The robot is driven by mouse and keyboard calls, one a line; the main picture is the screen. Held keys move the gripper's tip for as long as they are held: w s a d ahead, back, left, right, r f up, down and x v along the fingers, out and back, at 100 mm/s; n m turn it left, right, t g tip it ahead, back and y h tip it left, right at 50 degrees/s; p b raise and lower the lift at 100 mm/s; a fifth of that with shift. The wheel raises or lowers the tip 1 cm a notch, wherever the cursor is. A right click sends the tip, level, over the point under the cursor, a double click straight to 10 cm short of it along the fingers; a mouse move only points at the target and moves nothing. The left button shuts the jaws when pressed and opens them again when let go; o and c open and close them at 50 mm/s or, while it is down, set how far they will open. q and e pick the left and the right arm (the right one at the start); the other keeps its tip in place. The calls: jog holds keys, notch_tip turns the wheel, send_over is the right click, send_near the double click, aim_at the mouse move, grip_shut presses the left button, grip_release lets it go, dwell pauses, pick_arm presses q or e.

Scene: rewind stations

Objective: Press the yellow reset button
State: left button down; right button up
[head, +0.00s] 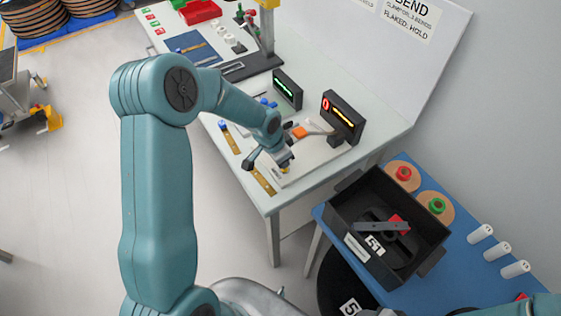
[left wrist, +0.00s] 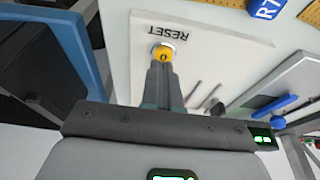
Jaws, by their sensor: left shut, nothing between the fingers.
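The yellow reset button (left wrist: 164,49) sits on a white panel (left wrist: 215,60), beside the printed word RESET, in the left wrist view. My left gripper (left wrist: 163,68) is shut and empty. Its fingertips are right at the button and overlap its near edge in the picture; I cannot tell whether they touch. In the head view the left gripper (head: 285,162) points down over the button. My right gripper's fingers are not in view.
A black display with amber light (head: 343,117) and one with green light (head: 287,89) stand behind the panel. A black bin (head: 347,193) stands on a blue table to the right, with spools and white rolls. A blue tag (left wrist: 267,8) lies near the panel.

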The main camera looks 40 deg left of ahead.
pick_arm(q)
jog(key=b+v, duration=0.1)
jog(key=v, duration=1)
jog(key=shift+r+b, duration=0.2)
jog(key=shift+b, duration=0.2)
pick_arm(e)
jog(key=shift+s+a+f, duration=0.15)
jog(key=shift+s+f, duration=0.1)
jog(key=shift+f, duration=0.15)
pick_arm(q)
jog(key=shift+a+r, duration=0.1)
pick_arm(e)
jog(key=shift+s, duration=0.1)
pick_arm(q)
jog(key=shift+w, duration=0.15)
